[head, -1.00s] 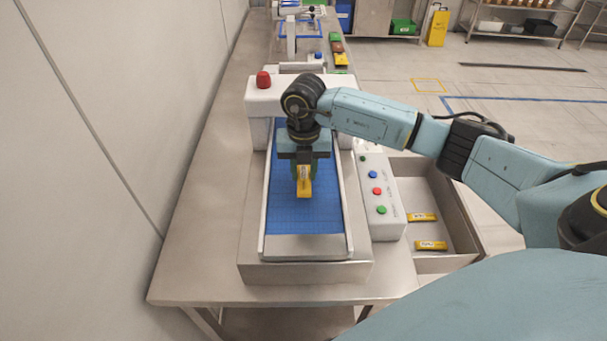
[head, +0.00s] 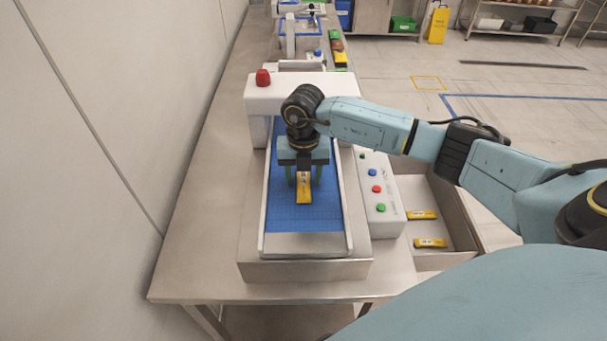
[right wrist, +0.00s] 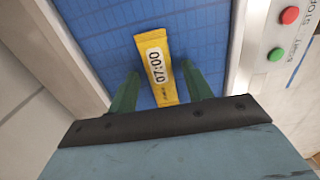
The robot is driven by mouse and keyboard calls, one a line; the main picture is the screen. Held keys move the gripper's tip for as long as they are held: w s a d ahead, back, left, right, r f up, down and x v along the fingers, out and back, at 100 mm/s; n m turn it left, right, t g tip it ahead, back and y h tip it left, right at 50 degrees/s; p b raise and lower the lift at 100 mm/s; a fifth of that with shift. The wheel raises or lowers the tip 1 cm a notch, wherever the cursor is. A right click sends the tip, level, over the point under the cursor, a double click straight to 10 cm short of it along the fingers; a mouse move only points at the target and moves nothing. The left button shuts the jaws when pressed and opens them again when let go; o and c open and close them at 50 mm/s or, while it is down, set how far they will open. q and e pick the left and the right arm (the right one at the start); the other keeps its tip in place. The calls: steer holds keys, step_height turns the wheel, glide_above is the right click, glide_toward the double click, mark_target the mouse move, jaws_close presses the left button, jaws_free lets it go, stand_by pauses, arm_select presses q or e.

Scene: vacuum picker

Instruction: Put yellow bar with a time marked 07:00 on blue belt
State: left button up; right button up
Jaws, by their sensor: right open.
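A yellow bar (head: 304,189) lies on the blue belt (head: 325,212). In the right wrist view the bar (right wrist: 158,66) shows a white label reading 07:00, and the blue belt (right wrist: 205,30) is under it. My right gripper (head: 304,180) is open above the belt. Its green fingers (right wrist: 157,88) stand apart on either side of the bar's near part, with gaps between them and the bar. My left gripper is not in view.
A control box (head: 378,195) with coloured buttons stands right of the belt. A metal tray (head: 436,205) beyond it holds two other yellow bars (head: 422,215). A red beacon (head: 263,77) tops the white machine housing (head: 262,97). Bare table lies to the left.

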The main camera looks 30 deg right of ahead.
mark_target(304, 181)
step_height(304, 181, up, 12)
steer(key=b, duration=0.1)
steer(key=shift+r+b, duration=0.15)
steer(key=shift+b, duration=0.25)
stand_by(0.4)
